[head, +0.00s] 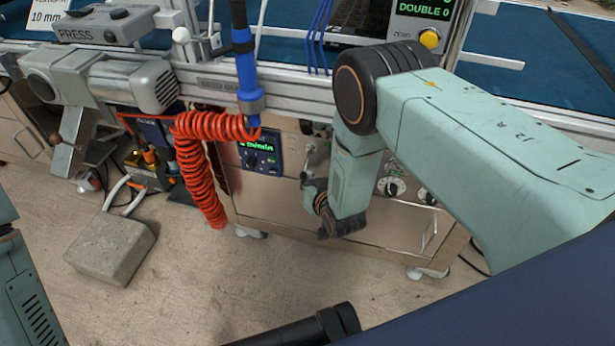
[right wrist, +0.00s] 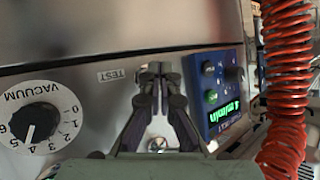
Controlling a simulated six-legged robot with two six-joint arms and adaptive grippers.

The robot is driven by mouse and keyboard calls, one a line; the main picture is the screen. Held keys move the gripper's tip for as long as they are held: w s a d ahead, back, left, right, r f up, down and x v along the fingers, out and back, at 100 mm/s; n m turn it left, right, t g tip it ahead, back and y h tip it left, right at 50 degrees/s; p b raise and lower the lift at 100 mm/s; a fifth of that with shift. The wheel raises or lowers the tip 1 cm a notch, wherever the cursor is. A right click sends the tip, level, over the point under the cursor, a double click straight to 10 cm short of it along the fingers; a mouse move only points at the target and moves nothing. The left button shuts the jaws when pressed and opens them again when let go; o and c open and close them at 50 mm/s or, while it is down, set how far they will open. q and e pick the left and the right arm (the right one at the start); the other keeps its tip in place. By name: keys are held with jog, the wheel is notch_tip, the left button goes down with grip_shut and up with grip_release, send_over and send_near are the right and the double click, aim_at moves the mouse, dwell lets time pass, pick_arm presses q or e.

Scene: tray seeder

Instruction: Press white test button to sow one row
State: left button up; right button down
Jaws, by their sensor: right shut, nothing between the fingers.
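The front panel of the seeder cabinet (head: 270,200) is bare metal; it also fills the right wrist view (right wrist: 75,90). A small TEST label (right wrist: 112,76) shows upside down there, just left of my fingertips. I cannot make out the white test button; my fingers may hide it. My right gripper (head: 308,178) is in front of the panel, small and partly hidden by its own wrist. In the right wrist view my right gripper (right wrist: 155,72) is shut and empty, its tips close to the panel beside the label. Contact cannot be told. My left gripper is out of view.
A VACUUM dial (right wrist: 30,125) is left of the fingers. A blue controller (right wrist: 222,95) with a green display is close on their right, then a red coiled hose (right wrist: 285,80). A concrete block (head: 110,250) lies on the floor; the floor before the cabinet is clear.

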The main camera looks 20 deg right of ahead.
jog(key=shift+w+d, duration=0.25)
jog(key=shift+w, duration=0.15)
dwell(0.6)
jog(key=shift+r, duration=0.1)
jog(key=shift+s+a+p, duration=0.35)
jog(key=shift+s+a, duration=0.2)
jog(key=shift+s, duration=0.3)
jog(key=shift+s+a, duration=0.1)
jog(key=s+a, duration=0.1)
jog(key=s+p, duration=0.1)
jog(key=s+a+p, duration=0.1)
jog(key=s, duration=0.1)
jog(key=shift+a, duration=0.3)
dwell(0.6)
